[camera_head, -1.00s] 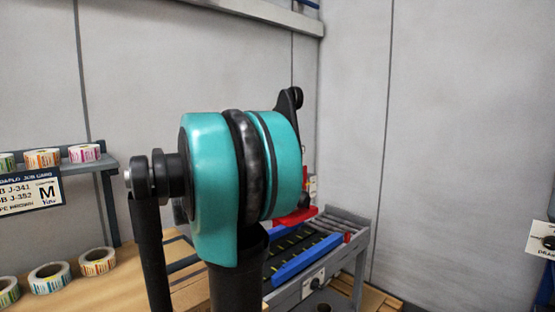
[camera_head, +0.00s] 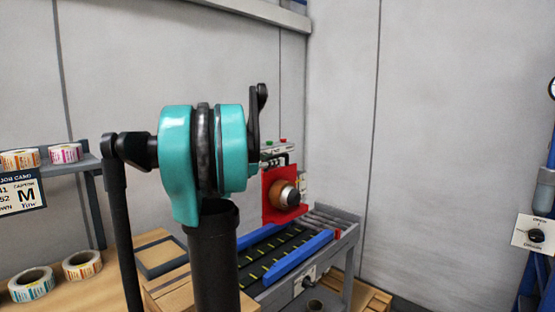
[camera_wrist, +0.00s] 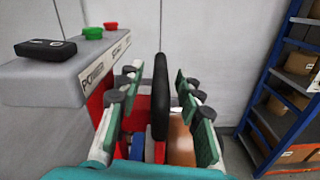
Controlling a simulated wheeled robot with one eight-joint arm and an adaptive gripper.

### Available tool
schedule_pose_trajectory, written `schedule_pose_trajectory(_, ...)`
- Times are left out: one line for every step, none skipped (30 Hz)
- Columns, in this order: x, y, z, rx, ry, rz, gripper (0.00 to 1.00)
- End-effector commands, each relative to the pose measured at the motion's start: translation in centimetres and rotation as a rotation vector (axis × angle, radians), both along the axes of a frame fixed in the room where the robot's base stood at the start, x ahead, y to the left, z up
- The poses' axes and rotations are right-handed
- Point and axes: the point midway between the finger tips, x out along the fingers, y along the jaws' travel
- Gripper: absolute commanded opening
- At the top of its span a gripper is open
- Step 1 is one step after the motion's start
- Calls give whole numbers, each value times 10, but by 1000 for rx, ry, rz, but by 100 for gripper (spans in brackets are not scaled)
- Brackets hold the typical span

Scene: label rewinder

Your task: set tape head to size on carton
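The red tape head (camera_head: 272,192) with a brown tape roll (camera_head: 283,195) stands over the conveyor. In the wrist view, a dark upright bar or handle (camera_wrist: 160,97), seen edge-on, stands between the fingers of my gripper (camera_wrist: 158,92). The fingers are open, with green pads on either side and visible gaps to the bar. Red parts of the tape head (camera_wrist: 104,103) show behind them. In the head view, my arm hides the gripper.
A grey control box (camera_wrist: 80,70) with green and red buttons is close at left in the wrist view. Blue shelving (camera_wrist: 275,95) with cartons is at right. In the head view, blue rails (camera_head: 298,255) flank the conveyor, and label rolls (camera_head: 82,265) lie on the bench.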

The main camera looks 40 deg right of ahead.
Motion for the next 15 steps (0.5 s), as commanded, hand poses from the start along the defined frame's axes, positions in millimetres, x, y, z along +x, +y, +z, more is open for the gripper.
schedule_pose_trajectory(0, -9, 0, 0, 0, -2, 36)
schedule_pose_trajectory(0, -13, 0, 1, 0, -3, 36)
schedule_pose_trajectory(1, -18, 0, 0, 0, -2, 36)
schedule_pose_trajectory(1, -21, 0, 0, 0, -2, 36)
schedule_pose_trajectory(2, -24, 0, 0, 0, -1, 36)
schedule_pose_trajectory(2, -27, 0, 0, 0, -1, 36)
schedule_pose_trajectory(2, -30, 0, 0, 0, -1, 36)
schedule_pose_trajectory(3, -31, 0, 0, 0, -1, 36)
schedule_pose_trajectory(3, -33, 0, 0, 0, -1, 36)
schedule_pose_trajectory(3, -34, 0, 0, 0, -1, 36)
schedule_pose_trajectory(3, -35, 0, 0, 0, 0, 36)
schedule_pose_trajectory(3, -35, 0, 0, 0, 0, 36)
schedule_pose_trajectory(3, -35, 0, 0, 0, 0, 36)
schedule_pose_trajectory(3, -35, 0, 0, 0, 0, 36)
schedule_pose_trajectory(3, -35, 0, 0, 0, 0, 36)
